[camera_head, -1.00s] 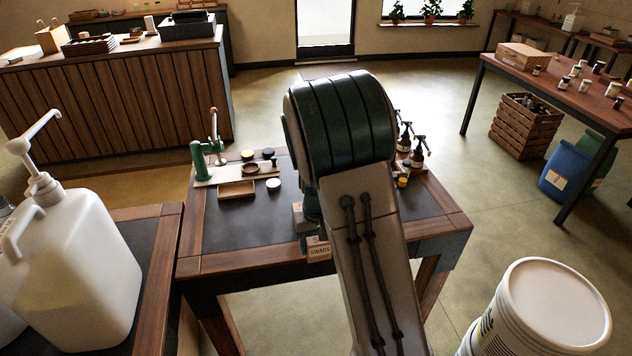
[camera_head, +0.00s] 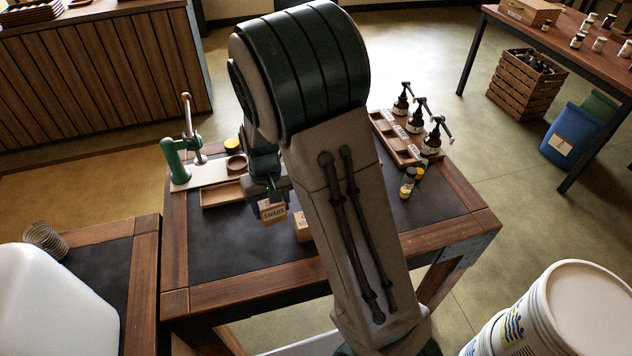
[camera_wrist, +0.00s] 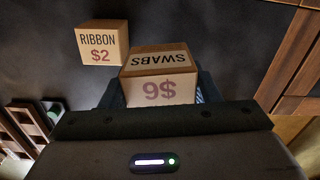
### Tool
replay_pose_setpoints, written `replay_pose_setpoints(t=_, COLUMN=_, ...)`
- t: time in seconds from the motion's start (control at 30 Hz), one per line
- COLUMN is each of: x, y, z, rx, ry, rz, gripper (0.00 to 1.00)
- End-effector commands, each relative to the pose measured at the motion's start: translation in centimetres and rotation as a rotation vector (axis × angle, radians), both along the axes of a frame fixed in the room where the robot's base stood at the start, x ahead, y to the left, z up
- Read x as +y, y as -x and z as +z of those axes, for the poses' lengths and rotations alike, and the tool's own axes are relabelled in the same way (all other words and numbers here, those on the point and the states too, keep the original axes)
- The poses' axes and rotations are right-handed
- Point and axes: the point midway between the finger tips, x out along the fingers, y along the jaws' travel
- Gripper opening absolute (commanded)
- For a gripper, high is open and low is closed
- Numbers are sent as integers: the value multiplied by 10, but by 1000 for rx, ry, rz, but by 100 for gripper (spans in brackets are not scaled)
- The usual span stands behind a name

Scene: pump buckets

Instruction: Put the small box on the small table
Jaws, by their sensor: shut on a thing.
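A small cardboard box marked SWABS (camera_head: 273,211) is held in my gripper (camera_head: 268,192). In the wrist view the box (camera_wrist: 160,88) sits between the fingers of my gripper (camera_wrist: 158,98), with its $6 face showing upside down. The box is over the black top of the small table (camera_head: 225,250); I cannot tell how high. A second small box (camera_head: 303,228) stands on the table to its right, partly hidden by my arm; the wrist view shows it as a RIBBON $2 box (camera_wrist: 102,42), apart from the held one.
A green press (camera_head: 180,160) and a wooden tray (camera_head: 222,193) stand at the table's back left. A rack with pump bottles (camera_head: 415,138) and small jars (camera_head: 408,183) is at the right. The table's front left is clear. A white bucket (camera_head: 560,310) stands at front right.

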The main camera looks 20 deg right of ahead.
Motion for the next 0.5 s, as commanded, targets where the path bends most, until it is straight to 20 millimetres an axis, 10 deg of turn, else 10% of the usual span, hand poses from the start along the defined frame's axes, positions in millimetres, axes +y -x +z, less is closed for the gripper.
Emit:
replay_pose_setpoints(t=0.2, x=92, y=59, z=4, rx=-2, ry=-2, rz=154, gripper=33)
replay_pose_setpoints(t=0.5, x=135, y=108, z=8, rx=-6, ry=8, rz=248, gripper=33)
